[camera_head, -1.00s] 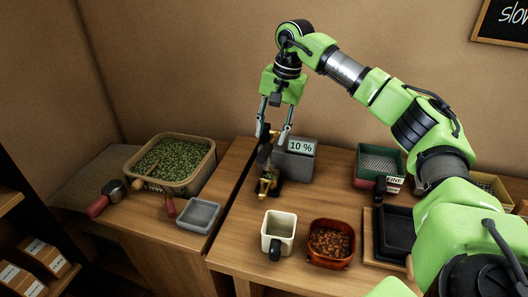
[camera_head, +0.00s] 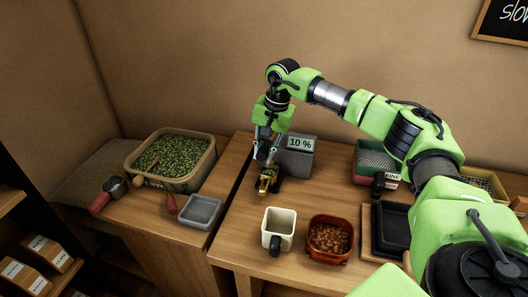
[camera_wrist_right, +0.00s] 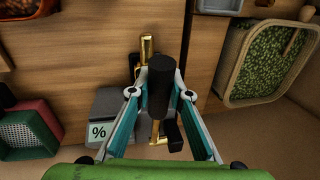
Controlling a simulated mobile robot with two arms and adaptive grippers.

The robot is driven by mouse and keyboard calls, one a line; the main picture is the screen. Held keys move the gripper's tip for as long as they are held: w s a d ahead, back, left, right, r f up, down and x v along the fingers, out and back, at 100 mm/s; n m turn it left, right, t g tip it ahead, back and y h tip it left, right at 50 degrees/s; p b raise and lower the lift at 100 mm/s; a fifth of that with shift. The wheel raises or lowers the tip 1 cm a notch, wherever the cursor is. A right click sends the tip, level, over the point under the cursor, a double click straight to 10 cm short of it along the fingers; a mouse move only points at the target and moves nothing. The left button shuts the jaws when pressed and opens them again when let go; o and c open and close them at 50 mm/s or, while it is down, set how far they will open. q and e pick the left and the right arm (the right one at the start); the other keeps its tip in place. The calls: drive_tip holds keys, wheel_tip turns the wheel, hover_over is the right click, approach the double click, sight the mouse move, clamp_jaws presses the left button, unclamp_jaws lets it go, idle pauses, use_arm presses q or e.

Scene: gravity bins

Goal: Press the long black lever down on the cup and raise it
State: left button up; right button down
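The long black lever (camera_wrist_right: 160,88) shows in the right wrist view as a thick black grip on a brass rod, belonging to a small black and brass device (camera_head: 266,184) beside the grey box. My right gripper (camera_head: 263,160) points down over this device. In the wrist view its fingertips (camera_wrist_right: 161,76) lie close on both sides of the black grip and appear shut on it. In the head view the fingers hide most of the lever. A cream cup (camera_head: 279,222) with a dark handle stands upright in front of the device, apart from it. My left gripper is not in view.
A grey box (camera_head: 296,157) reading 10 % stands right behind the device. A brown bowl of beans (camera_head: 330,258), a black tray (camera_head: 391,258) and a green bin (camera_head: 377,160) are to the right. A grey tray (camera_head: 200,211) and a basket of green beans (camera_head: 209,172) are left.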

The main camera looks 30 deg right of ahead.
drive_tip(key=shift+f+b, duration=0.4)
wheel_tip(320, 180, down, 2)
drive_tip(key=b, duration=0.1)
drive_tip(key=t+h+b, duration=0.1)
drive_tip(key=b, duration=0.1)
drive_tip(key=shift+s+a+f+h+b, duration=0.1)
drive_tip(key=shift+s+f+h+b, duration=0.1)
drive_tip(key=shift+h+b, duration=0.1)
drive_tip(key=c, duration=1.8)
unclamp_jaws()
drive_tip(key=shift+w, duration=0.1)
drive_tip(key=shift+c, duration=0.2)
